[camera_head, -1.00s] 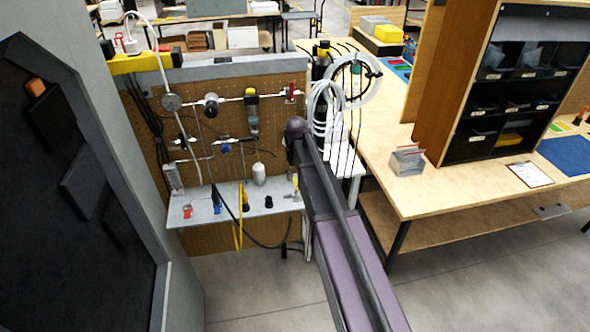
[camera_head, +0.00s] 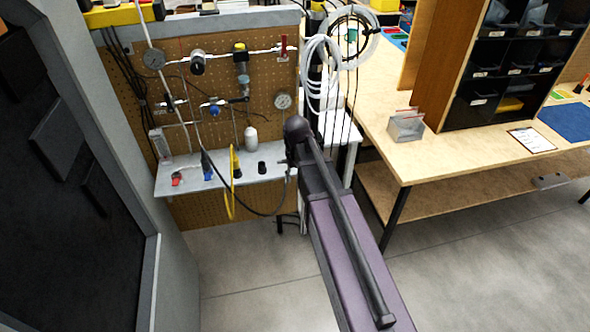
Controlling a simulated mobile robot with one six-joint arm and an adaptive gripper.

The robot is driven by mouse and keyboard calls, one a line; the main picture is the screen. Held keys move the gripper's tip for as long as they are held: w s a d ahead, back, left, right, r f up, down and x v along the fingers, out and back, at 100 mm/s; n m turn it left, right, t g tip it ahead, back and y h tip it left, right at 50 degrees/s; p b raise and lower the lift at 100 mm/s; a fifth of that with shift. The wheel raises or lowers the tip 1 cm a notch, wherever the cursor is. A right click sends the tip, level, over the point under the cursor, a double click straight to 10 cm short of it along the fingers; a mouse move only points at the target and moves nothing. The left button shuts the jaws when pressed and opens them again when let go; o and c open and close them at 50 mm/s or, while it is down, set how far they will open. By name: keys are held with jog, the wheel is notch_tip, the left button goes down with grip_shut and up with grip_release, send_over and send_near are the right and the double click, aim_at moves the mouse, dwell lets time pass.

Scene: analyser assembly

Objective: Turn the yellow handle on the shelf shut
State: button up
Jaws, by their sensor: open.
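The grey shelf (camera_head: 215,177) juts from the brown pegboard (camera_head: 270,70) at centre left. Its right end is partly covered by my dark and purple arm. The small yellow handle seen at that end a second ago is now hidden, apparently behind my arm. A yellow hose loop (camera_head: 230,190) hangs over the shelf's front edge. My gripper is not visible; only arm links show, reaching from the bottom right up to the shelf's right end.
Pipes and gauges (camera_head: 154,58) line the pegboard. A dark-fronted cabinet (camera_head: 60,170) stands left; a wooden workbench (camera_head: 385,150) stands right. Floor in front is clear.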

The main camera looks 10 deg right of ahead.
jog(key=s+f+m+b, duration=0.1)
jog(key=s+f+b, duration=0.8)
jog(key=s, duration=0.2)
jog(key=shift+s+f, duration=0.25)
jog(key=shift+f, duration=0.05)
jog(key=shift+s, duration=0.7)
